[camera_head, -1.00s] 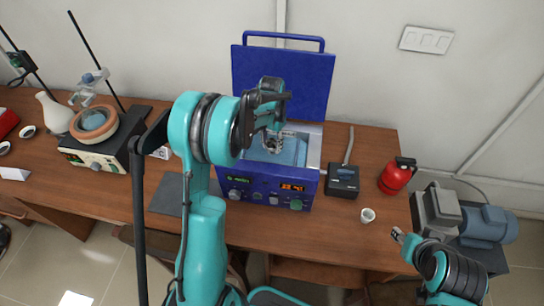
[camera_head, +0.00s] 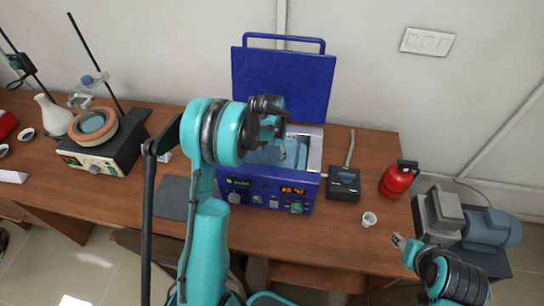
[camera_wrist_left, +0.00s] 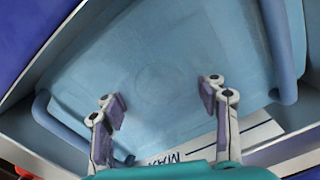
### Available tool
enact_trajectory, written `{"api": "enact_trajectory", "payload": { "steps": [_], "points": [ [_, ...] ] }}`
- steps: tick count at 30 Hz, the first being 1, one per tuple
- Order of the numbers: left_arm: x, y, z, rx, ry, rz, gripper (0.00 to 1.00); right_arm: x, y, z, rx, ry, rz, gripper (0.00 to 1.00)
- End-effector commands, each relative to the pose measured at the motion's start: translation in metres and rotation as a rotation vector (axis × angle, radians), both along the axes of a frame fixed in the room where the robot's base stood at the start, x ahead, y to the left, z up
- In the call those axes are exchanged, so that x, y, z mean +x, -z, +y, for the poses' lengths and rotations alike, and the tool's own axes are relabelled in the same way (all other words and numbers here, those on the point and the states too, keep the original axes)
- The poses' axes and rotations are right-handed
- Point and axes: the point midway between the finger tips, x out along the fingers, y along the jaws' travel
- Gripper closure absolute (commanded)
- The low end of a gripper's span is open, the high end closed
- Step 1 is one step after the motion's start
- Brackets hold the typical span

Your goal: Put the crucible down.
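A small white crucible (camera_head: 369,219) stands upright on the right front part of the wooden table, apart from both grippers. My left gripper (camera_head: 278,144) is over the open blue furnace box (camera_head: 268,192), partly hidden by my own wrist. In the left wrist view the two fingers of this left gripper (camera_wrist_left: 163,100) are spread with nothing between them, above a light blue lid-like piece (camera_wrist_left: 165,60) with side handles. My right gripper (camera_head: 398,240) is at the table's right edge, right of and below the crucible; its finger opening is too small to make out.
The box's blue lid (camera_head: 284,84) stands open behind it. A black device (camera_head: 343,183) and a red canister (camera_head: 398,180) stand to the right. A hotplate (camera_head: 103,150) with a clay-coloured bowl is on the left. The table's right front is mostly clear.

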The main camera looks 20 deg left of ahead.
Motion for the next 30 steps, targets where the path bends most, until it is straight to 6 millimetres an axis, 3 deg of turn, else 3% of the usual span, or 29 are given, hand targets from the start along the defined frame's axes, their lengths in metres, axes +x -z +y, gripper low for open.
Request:
{"api": "enact_trajectory", "payload": {
  "steps": [7, 11, 24, 30],
  "points": [
    [0.0, -0.001, 0.0, 0.0, 0.0, 0.0, 0.4, 0.0, -0.001, 0.0, 0.0, 0.0, 0.0, 0.6],
    [0.0, -0.012, 0.0, 0.0, 0.0, 0.0, 0.4, 0.0, -0.006, 0.0, 0.0, 0.0, 0.0, 0.6],
    [0.0, -0.103, 0.0, 0.0, 0.0, 0.0, 0.4, 0.0, -0.023, 0.0, 0.0, 0.0, 0.0, 0.6],
    [0.0, -0.122, 0.0, 0.0, 0.0, 0.0, 0.4, 0.0, -0.025, 0.0, 0.0, 0.0, 0.0, 0.6]
  ]
}}
